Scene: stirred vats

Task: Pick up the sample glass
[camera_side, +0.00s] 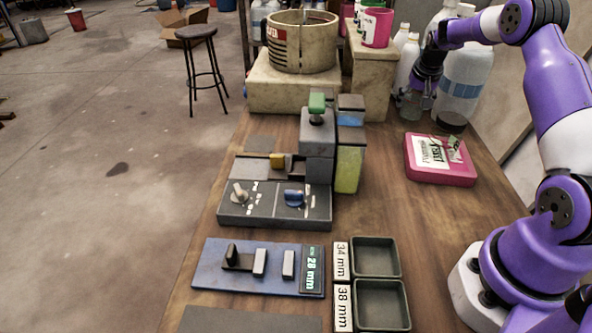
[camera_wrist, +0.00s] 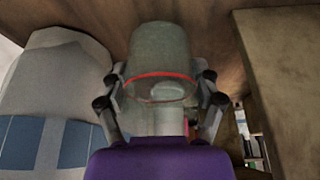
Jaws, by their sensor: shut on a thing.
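The sample glass (camera_wrist: 160,62) is a clear, greyish cup with a red line around it, seen in the wrist view between the fingers of my gripper (camera_wrist: 160,88). The fingers are shut on it from both sides. In the side view my gripper (camera_side: 412,100) is at the back right of the table, and the glass (camera_side: 411,108) shows there small and dim. It is low, close to the table top; I cannot tell whether it touches it.
A large white bottle with a blue band (camera_side: 462,84) stands just right of my gripper. Smaller white bottles (camera_side: 407,60) and a stone block (camera_side: 372,82) stand to its left. A pink box (camera_side: 440,160) lies in front. The wooden table (camera_side: 385,210) is clear at the middle.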

